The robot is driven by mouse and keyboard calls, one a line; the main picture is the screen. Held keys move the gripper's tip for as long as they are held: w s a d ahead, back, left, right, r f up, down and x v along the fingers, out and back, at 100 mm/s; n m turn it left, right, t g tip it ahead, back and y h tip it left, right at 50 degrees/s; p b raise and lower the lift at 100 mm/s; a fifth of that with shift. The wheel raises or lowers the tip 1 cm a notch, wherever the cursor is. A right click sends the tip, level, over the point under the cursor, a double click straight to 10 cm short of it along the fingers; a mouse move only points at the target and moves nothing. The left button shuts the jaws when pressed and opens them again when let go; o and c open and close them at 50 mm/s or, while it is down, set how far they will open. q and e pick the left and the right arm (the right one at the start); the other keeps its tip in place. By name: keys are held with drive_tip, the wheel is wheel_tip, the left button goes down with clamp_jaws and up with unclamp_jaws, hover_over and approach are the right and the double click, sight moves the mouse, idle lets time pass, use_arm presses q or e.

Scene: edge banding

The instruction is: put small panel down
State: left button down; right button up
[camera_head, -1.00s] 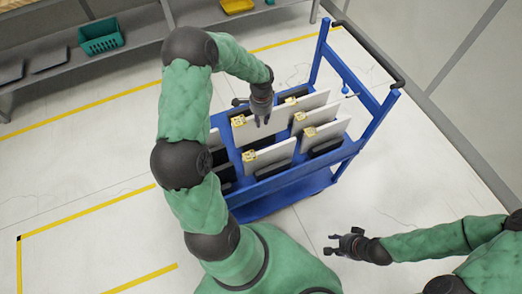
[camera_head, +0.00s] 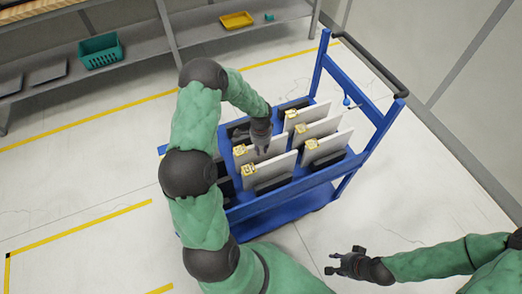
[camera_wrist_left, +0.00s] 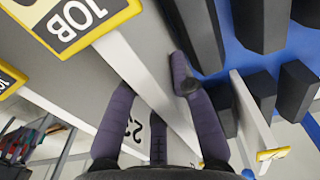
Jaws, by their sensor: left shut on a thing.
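The small white panel (camera_head: 277,145), with a yellow-edged tag at its left corner, stands upright in the left part of the blue cart (camera_head: 292,206). My left gripper (camera_head: 262,151) is shut on its upper edge. In the left wrist view, the fingers (camera_wrist_left: 158,110) lie on both sides of the panel (camera_wrist_left: 142,85), and a "JOB" tag shows at upper left. Dark slot blocks (camera_wrist_left: 262,95) lie beside it; whether its lower edge touches the cart's base is hidden. My right gripper (camera_head: 346,262) is open and empty over the floor, right of the cart.
Another tagged panel (camera_head: 272,171) stands just in front of the held one. Several more panels (camera_head: 326,149) stand in the cart's right part. The cart's handle (camera_head: 372,66) rises at the right. A shelf with a green basket (camera_head: 100,50) and yellow tray (camera_head: 236,20) is behind.

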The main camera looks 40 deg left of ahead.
use_arm(q)
drive_tip(key=shift+f, duration=0.2)
drive_tip(key=shift+f, duration=0.2)
drive_tip(key=c, duration=1.1)
unclamp_jaws()
wheel_tip(320, 180, up, 12)
drive_tip(key=p, duration=0.4)
drive_tip(key=shift+r, duration=0.2)
